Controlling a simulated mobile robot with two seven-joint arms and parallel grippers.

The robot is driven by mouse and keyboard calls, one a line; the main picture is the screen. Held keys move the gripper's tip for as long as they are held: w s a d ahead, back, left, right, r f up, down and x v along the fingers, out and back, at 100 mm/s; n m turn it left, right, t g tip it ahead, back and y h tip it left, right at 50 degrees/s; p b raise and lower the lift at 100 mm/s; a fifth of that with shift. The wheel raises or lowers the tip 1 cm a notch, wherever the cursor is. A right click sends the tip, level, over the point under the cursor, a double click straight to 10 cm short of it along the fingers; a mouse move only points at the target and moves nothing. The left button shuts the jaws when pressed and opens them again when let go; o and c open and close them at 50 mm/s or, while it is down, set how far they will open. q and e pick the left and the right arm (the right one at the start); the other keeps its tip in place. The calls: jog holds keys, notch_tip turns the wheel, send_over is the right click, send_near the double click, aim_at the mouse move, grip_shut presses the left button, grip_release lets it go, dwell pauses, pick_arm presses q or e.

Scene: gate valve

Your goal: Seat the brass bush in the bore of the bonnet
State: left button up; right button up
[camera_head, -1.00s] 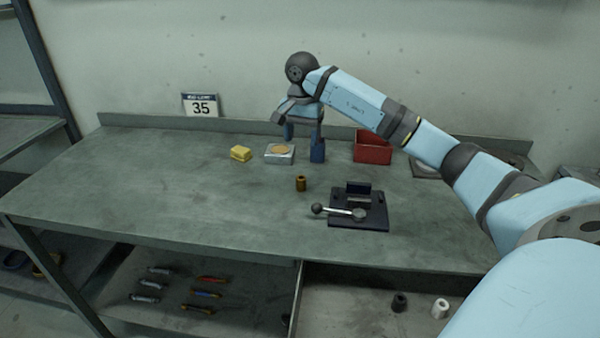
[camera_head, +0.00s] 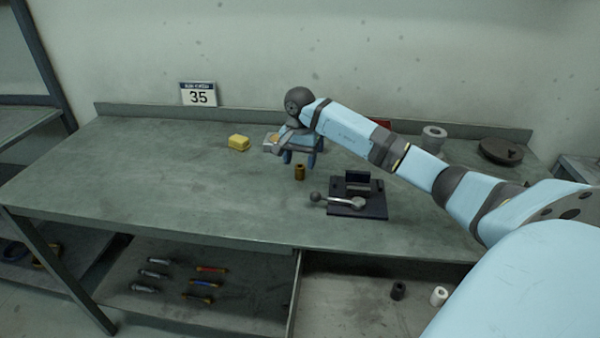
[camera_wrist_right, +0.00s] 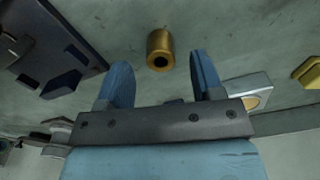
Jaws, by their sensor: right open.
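The brass bush (camera_head: 300,172) stands upright on the bench, left of the dark vise. In the right wrist view the bush (camera_wrist_right: 160,48) shows its dark hole and lies just beyond the fingertips, roughly midway between them. My right gripper (camera_head: 299,159) is open and empty, its fingers pointing down close behind and above the bush. Both blue fingers of the gripper (camera_wrist_right: 161,78) show apart in the wrist view. A grey flanged cylinder with an open top (camera_head: 433,139), which looks like the bonnet, stands at the back right, partly behind my arm. My left gripper is out of view.
The dark vise (camera_head: 372,207) with its lever (camera_head: 333,200) sits right of the bush. A yellow block (camera_head: 238,142) and a silver block (camera_wrist_right: 247,88) are nearby. A red bin (camera_head: 381,122) is mostly hidden by my arm. A dark disc (camera_head: 500,151) lies far right. The bench's left is clear.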

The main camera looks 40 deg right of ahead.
notch_tip(320, 180, down, 2)
jog(key=shift+f, duration=0.1)
jog(key=c, duration=1.1)
grip_shut()
jog(key=shift+r, duration=0.25)
